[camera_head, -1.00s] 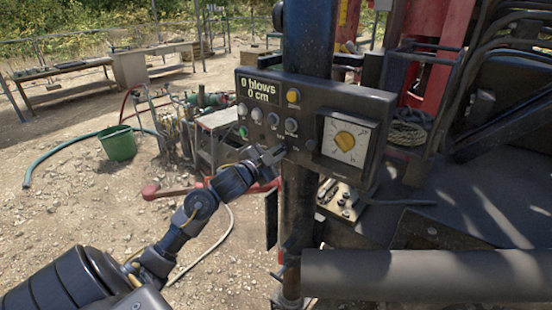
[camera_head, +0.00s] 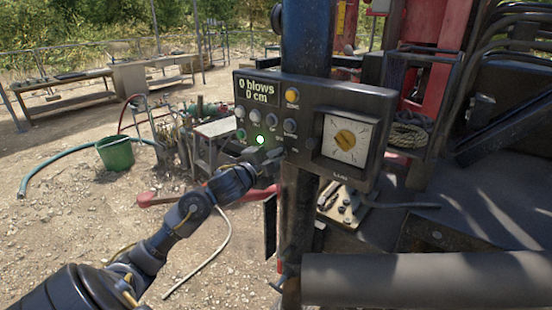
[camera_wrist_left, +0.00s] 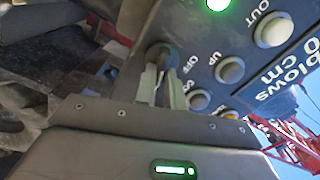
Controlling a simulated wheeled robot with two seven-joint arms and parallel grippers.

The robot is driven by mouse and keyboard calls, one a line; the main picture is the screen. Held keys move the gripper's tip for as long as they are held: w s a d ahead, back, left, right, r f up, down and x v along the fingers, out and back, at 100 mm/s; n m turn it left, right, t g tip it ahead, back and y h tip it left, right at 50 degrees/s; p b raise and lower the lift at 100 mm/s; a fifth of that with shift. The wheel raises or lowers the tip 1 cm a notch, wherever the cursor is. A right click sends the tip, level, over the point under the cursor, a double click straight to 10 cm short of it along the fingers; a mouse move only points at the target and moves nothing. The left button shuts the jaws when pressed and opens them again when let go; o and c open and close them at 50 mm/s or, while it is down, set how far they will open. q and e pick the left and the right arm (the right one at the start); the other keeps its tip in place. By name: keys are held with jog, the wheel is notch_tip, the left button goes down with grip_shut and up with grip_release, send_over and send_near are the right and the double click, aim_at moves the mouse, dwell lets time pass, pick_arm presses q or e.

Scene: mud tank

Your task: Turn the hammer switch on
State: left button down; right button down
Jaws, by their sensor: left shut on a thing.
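The dark control panel (camera_head: 310,110) is mounted on the machine's blue-black post and reads "0 blows 0 cm". A green lamp (camera_head: 260,140) glows on its lower left part. My left gripper (camera_head: 270,157) is at the panel's lower edge, just below that lamp. In the left wrist view my left gripper (camera_wrist_left: 160,85) has its pale fingers shut on the dark hammer switch (camera_wrist_left: 161,54), beside an "OFF" label. The green lamp (camera_wrist_left: 218,4) also glows there. The fingers partly cover the switch, so its exact position is hard to tell. My right gripper is not in view.
A yellow-knobbed dial (camera_head: 344,138) and several buttons share the panel. A grey horizontal cylinder (camera_head: 420,276) crosses the lower right. A green bucket (camera_head: 115,152), hose and workbenches stand on gravel to the left. The gravel at lower left is mostly clear.

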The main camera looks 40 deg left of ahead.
pick_arm(q)
jog(key=c, duration=1.5)
grip_release()
jog(key=shift+s+f, duration=0.15)
jog(key=shift+s, duration=0.2)
jog(key=shift+s+d+b, duration=0.15)
jog(key=shift+s+b, duration=1.1)
jog(key=shift+s, duration=3.8)
